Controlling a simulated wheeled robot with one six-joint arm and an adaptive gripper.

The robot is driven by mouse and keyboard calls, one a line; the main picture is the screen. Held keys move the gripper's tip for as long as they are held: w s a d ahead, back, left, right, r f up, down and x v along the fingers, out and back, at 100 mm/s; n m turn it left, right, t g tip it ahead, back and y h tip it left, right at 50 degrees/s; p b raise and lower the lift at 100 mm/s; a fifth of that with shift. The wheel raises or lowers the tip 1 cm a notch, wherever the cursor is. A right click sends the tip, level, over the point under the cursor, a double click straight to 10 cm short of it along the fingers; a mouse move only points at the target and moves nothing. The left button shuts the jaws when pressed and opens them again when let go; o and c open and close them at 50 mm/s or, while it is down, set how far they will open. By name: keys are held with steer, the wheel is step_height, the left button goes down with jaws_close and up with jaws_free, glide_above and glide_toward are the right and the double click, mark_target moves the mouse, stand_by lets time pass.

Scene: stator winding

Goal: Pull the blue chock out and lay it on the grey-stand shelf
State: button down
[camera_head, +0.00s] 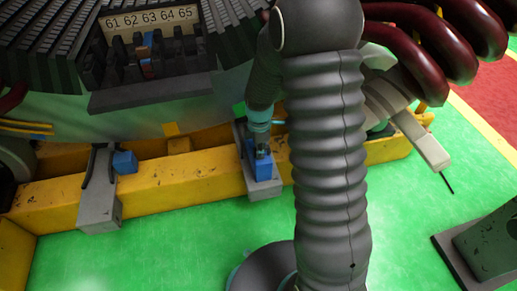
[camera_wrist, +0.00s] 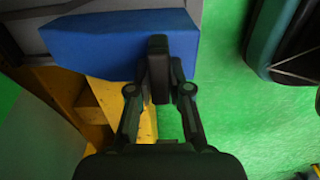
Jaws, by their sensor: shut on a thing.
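A blue chock (camera_wrist: 90,45) fills the upper left of the wrist view, with my gripper (camera_wrist: 158,60) shut on its right part. In the head view my gripper (camera_head: 261,143) points down at the blue chock (camera_head: 264,164), which is at a grey bracket stand (camera_head: 264,189) on the yellow beam. Fingers and arm partly hide the chock there. I cannot tell whether it touches the stand. A second blue block (camera_head: 125,162) is beside another grey bracket stand (camera_head: 100,212) to the left. I cannot tell which surface is the named shelf.
The yellow beam (camera_head: 190,192) runs under the large stator, with its numbered slots (camera_head: 150,18) above. Dark red coils (camera_head: 430,45) hang at upper right. A dark green object (camera_head: 490,240) stands at lower right. Green floor (camera_head: 170,245) is open in front.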

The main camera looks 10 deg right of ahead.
steer(key=c, duration=1)
jaws_free()
step_height(320, 180, up, 12)
